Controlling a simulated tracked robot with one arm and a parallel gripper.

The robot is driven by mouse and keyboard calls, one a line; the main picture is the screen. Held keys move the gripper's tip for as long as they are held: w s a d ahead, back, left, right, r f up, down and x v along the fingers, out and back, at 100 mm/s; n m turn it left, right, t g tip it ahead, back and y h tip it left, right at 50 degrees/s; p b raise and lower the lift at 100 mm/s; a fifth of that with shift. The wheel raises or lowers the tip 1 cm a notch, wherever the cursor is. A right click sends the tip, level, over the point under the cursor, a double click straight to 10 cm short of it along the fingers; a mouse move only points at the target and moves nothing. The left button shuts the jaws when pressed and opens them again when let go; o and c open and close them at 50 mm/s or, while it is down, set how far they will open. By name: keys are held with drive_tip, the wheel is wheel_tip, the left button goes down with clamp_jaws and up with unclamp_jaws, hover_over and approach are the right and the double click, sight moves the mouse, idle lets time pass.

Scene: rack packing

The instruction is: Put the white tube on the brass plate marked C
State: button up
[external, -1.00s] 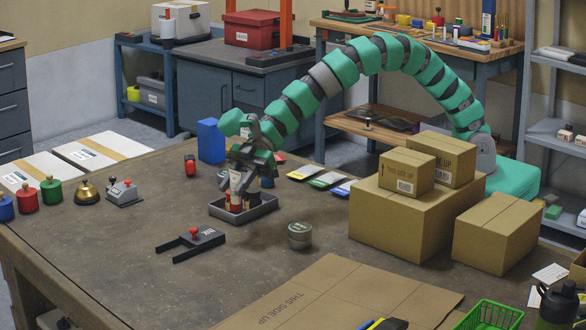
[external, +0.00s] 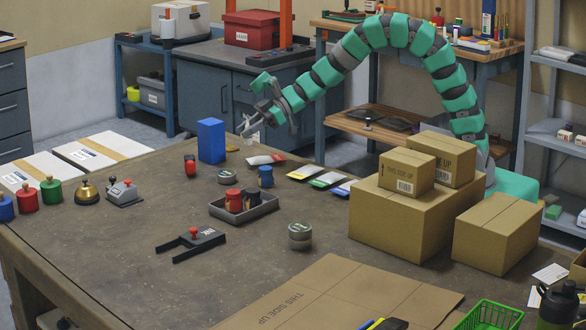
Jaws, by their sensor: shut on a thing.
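My gripper (external: 250,128) is raised above the far side of the table, to the right of the tall blue block. It is shut on a pale thing that looks like the white tube (external: 252,122); the fingers hide part of it. A small yellowish patch (external: 232,148) lies on the table beside the blue block, below the gripper; it may be a brass plate, but I cannot read any mark on it. The gripper is well clear of the table.
A grey tray (external: 262,209) holds a red jar (external: 234,200) and dark items. A blue jar (external: 265,177) and a grey tin (external: 227,177) stand behind it. The blue block (external: 211,141) stands close by. Cardboard boxes (external: 405,220) fill the right side.

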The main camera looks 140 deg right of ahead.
drive_tip(key=s+d+f+m+g+h+b, duration=0.1)
drive_tip(key=s+d+m+h+b, duration=0.15)
drive_tip(key=s, duration=1.15)
hover_over(227, 146)
drive_tip(key=shift+s+f+b, duration=0.1)
drive_tip(key=shift+f+b, duration=0.25)
drive_tip(key=shift+f, duration=0.6)
wheel_tip(227, 146, down, 4)
drive_tip(key=b, duration=0.3)
drive_tip(key=shift+r, duration=0.25)
drive_tip(key=o, duration=0.9)
drive_tip(key=shift+o, duration=0.2)
